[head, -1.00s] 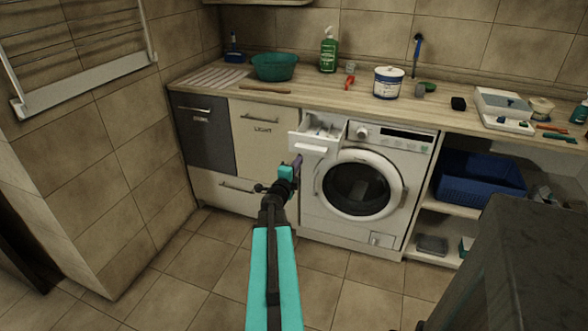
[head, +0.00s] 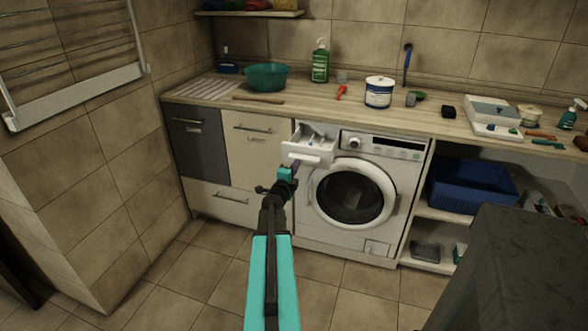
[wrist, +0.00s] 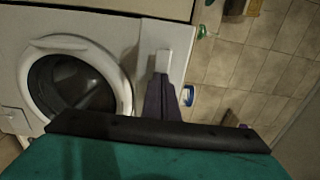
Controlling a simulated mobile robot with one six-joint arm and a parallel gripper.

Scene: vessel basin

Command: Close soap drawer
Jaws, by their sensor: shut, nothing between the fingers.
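The white soap drawer (head: 306,147) sticks out, open, from the upper left of the white washing machine (head: 385,190) in the head view. Its inner compartments show from above. My gripper (head: 294,166) is shut and empty, right at the drawer's front, just below its lower left part. In the wrist view the dark purple fingers (wrist: 163,88) are together, their tips close to the pale drawer handle (wrist: 162,62). I cannot tell whether they touch it. The round door (wrist: 72,85) of the machine is on the left there.
A wooden counter (head: 300,103) runs above the machine, bearing a teal basin (head: 267,77), a green bottle (head: 320,62) and a white tub (head: 379,92). Cabinets (head: 255,150) stand left of the machine. A blue crate (head: 470,185) sits on a shelf to the right. The tiled floor in front is clear.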

